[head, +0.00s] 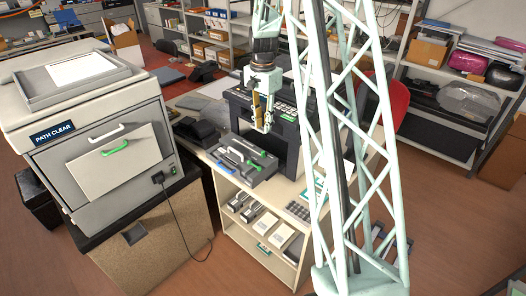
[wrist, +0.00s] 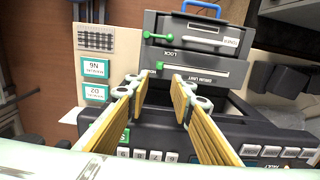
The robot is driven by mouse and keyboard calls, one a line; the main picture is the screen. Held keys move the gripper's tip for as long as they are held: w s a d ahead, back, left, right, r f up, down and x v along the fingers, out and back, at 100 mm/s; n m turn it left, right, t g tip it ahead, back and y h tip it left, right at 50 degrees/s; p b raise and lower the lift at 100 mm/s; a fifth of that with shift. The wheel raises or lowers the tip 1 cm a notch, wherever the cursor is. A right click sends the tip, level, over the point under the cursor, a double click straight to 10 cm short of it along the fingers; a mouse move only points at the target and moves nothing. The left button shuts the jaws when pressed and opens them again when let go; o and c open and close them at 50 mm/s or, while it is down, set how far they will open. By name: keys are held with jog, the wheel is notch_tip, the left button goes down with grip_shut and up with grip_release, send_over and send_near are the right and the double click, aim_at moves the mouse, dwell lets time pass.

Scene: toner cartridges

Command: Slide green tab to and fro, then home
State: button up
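The dark grey drum unit (wrist: 200,82) shows in the wrist view, its DRUM UNIT lettering upside down. A small green tab (wrist: 159,65) sits at the left end of its pale slot. My gripper (wrist: 157,82) is open and empty, with its two yellow-padded fingers apart. The tab shows just beyond the gap between the fingertips; I see no contact. A second green piece (wrist: 158,37) lies by the LOCK lettering on the toner part behind. In the head view my gripper (head: 262,124) hangs above the grey unit (head: 262,177), where small green parts show.
A black machine (head: 284,122) with a row of keys stands close to my gripper. A large grey machine (head: 55,168) labelled PATH CLEAR stands at left. A blue handle (wrist: 202,6) rises behind the toner part. Green-edged cards (wrist: 94,72) lie at left in the wrist view.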

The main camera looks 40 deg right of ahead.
aim_at(263, 151)
jog(key=shift+f, duration=0.1)
jog(key=shift+f, duration=6.8)
jog(key=shift+c, duration=0.4)
grip_shut()
